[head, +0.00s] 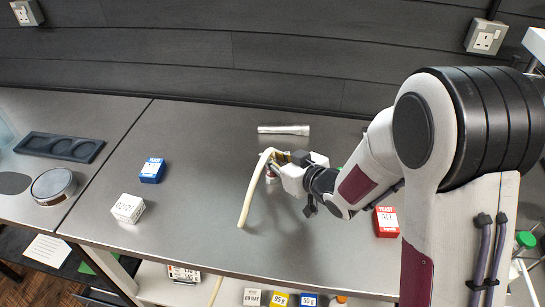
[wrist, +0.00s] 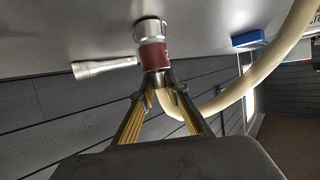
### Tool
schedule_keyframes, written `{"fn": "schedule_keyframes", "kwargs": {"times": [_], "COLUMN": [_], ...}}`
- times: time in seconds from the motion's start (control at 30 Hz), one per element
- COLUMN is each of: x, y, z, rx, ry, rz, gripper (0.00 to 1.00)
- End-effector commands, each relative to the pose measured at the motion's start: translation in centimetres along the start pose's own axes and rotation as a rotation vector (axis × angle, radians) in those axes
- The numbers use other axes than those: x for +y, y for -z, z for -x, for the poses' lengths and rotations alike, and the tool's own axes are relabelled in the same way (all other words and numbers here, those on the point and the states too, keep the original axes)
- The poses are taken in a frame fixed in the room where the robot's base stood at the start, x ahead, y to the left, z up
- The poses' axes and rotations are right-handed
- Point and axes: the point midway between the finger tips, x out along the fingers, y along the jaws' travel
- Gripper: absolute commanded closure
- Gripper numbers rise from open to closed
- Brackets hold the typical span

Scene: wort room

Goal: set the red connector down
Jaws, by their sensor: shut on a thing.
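The red connector (wrist: 153,56), a red collar with a silver metal end, is held between the two fingers of my gripper (wrist: 158,78) in the wrist view. Its metal end points at the grey worktop, and a dark ring shows at its tip; I cannot tell whether it touches. A cream hose (wrist: 240,85) curves away from behind the fingers. In the head view my gripper (head: 277,165) is low over the middle of the worktop (head: 200,215), and the hose (head: 250,195) arches over and hangs toward the front. The red collar is hardly visible there.
A silver tube (head: 284,130) lies just behind my gripper. A blue box (head: 152,170) and a white box (head: 128,208) stand to the left, a red yeast box (head: 386,221) to the right. A black tray (head: 60,147) and round tin (head: 53,186) are far left.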

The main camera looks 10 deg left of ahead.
Motion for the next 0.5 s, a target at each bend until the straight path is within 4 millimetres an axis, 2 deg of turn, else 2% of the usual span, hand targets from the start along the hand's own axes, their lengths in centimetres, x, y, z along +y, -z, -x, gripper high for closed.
{"fn": "schedule_keyframes", "kwargs": {"times": [0.17, 0.2, 0.27, 0.5], "x": [0.0, -0.01, -0.01, 0.0], "y": [-0.22, -0.31, -0.28, -0.26], "z": [-0.1, -0.12, -0.11, -0.1], "rx": [0.0, -0.001, -0.001, 0.0], "ry": [0.0, 0.0, 0.0, 0.0], "rz": [0.0, -0.001, -0.001, 0.0], "gripper": [1.0, 0.83, 0.68, 0.68]}}
